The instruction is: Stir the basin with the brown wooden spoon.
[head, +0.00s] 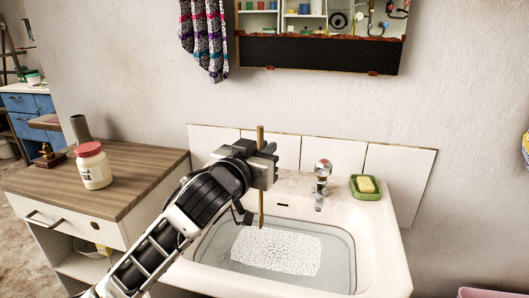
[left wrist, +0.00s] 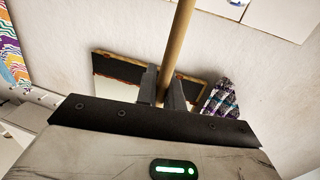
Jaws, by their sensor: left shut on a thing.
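The brown wooden spoon (head: 261,205) stands nearly upright in my left gripper (head: 264,165), which is shut on its handle. The handle top sticks up above the jaws, and the lower part reaches down over the basin (head: 396,272). The basin holds clear water (head: 333,262) with a white speckled patch in it. I cannot tell whether the spoon's lower end touches the water. In the left wrist view the spoon handle (left wrist: 179,40) passes between the fingers of the left gripper (left wrist: 162,88). My right gripper is not in view.
A chrome tap (head: 322,180) stands at the basin's back rim, with yellow soap in a green dish (head: 367,194) to its right. A wooden-topped cabinet (head: 130,190) at left bears a red-lidded jar (head: 93,166). A mirror (head: 325,52) and a striped towel (head: 205,38) hang above.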

